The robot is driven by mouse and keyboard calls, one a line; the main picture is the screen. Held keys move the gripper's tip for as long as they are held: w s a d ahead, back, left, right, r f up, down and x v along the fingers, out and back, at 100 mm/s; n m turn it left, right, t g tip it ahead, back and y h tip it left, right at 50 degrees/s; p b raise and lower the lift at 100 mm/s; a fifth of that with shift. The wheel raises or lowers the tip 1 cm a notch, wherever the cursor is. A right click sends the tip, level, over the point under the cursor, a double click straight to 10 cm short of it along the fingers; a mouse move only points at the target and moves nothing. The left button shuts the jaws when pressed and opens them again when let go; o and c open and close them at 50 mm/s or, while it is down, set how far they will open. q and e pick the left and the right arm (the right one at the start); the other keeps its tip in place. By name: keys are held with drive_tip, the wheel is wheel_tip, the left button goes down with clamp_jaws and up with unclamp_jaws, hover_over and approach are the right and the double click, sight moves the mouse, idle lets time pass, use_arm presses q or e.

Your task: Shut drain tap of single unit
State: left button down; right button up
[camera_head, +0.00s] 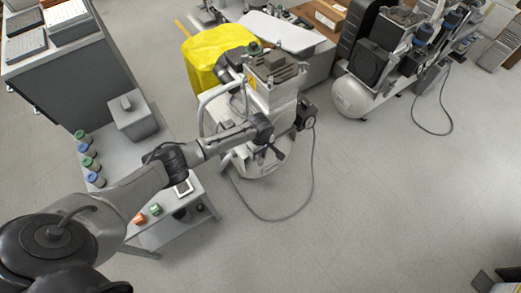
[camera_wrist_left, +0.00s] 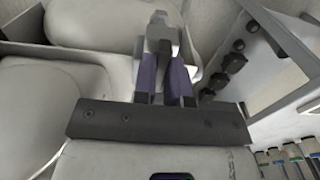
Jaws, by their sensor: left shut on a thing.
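The single unit (camera_head: 277,110) is a pale grey compressor standing on the floor left of the larger machine, with a white tank low down. My left arm reaches to its near side, and my left gripper (camera_head: 276,152) is at the unit's lower front. In the left wrist view, the gripper (camera_wrist_left: 165,62) has its two purple-padded fingers close together on a small light grey part, taken as the drain tap (camera_wrist_left: 159,32). The tap's outlet and the handle's exact angle are hidden. White tank surfaces lie right beside the fingers. My right gripper is in neither view.
A grey bench (camera_head: 110,150) with several colour-capped jars and a grey box (camera_head: 133,117) stands left. A yellow cover (camera_head: 215,48) is behind the unit. A cable (camera_head: 300,205) loops on the floor. A larger compressor (camera_head: 365,95) stands right. Open floor lies front right.

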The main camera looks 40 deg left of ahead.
use_arm(q)
drive_tip(key=shift+r+p, duration=0.1)
drive_tip(key=shift+p, duration=0.3)
drive_tip(key=m+p, duration=0.1)
drive_tip(key=p, duration=0.2)
drive_tip(key=m+p, duration=0.1)
drive_tip(key=p, duration=0.2)
drive_tip(key=shift+d+r+m+p, duration=0.1)
drive_tip(key=shift+r+m+p, duration=0.15)
drive_tip(key=shift+m+p, duration=0.15)
drive_tip(key=shift+f+m+p, duration=0.1)
drive_tip(key=shift+m+p, duration=0.2)
drive_tip(key=shift+m, duration=0.1)
drive_tip(key=shift+f+m, duration=0.15)
drive_tip(key=shift+m, duration=0.75)
drive_tip(key=m+p, duration=0.1)
drive_tip(key=m, duration=0.3)
drive_tip(key=shift+f+m, duration=0.1)
drive_tip(key=shift+m, duration=0.2)
drive_tip(key=m, duration=0.6)
drive_tip(key=shift+m, duration=1.1)
